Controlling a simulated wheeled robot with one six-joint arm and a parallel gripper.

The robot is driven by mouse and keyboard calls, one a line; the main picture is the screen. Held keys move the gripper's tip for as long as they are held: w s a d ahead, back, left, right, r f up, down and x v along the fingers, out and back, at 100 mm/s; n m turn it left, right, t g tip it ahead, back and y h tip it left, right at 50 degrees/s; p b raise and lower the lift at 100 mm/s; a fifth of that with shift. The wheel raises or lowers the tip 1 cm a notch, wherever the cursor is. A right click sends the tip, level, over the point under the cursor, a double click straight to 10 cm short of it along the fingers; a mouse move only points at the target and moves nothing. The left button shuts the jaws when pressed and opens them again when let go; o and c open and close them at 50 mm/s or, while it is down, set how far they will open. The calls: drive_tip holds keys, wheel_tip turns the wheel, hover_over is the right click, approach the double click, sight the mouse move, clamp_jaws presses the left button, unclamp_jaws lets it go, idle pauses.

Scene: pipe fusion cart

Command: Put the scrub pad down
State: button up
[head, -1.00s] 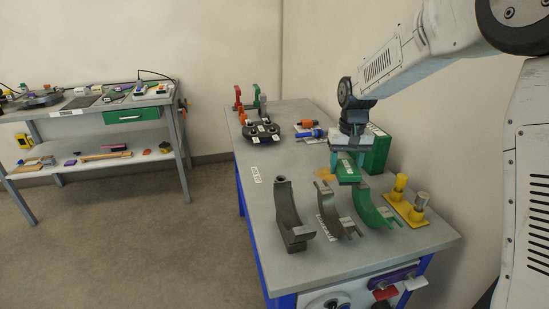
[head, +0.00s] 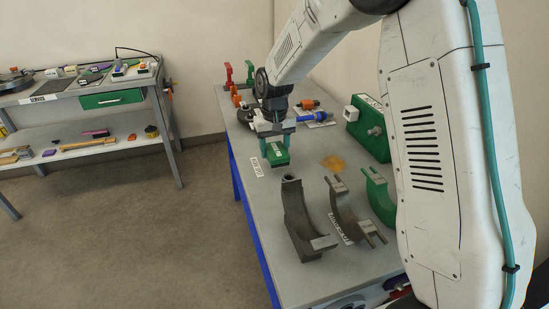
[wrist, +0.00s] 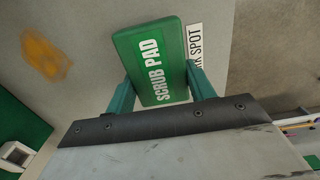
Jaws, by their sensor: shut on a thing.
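The scrub pad (head: 277,158) is a green block with white lettering. My gripper (head: 277,142) is shut on it, with its teal fingers on either side of the pad. In the wrist view the pad (wrist: 152,62) sits between the fingertips, its lettered face towards the camera.
An orange stain (head: 333,162) lies on the bench to the pad's right. A green box (head: 368,128) stands behind it. Curved grey clamps (head: 302,222) and a green one (head: 379,195) stand nearer. A blue-handled tool (head: 308,115) lies behind. A second bench (head: 80,100) stands at left.

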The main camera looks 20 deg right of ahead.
sight(275, 147)
drive_tip(key=shift+f, duration=1.9)
drive_tip(key=shift+f, duration=0.15)
drive_tip(key=o, duration=1.2)
drive_tip(key=shift+c, duration=0.2)
wheel_tip(275, 147, up, 12)
drive_tip(key=shift+r, duration=0.2)
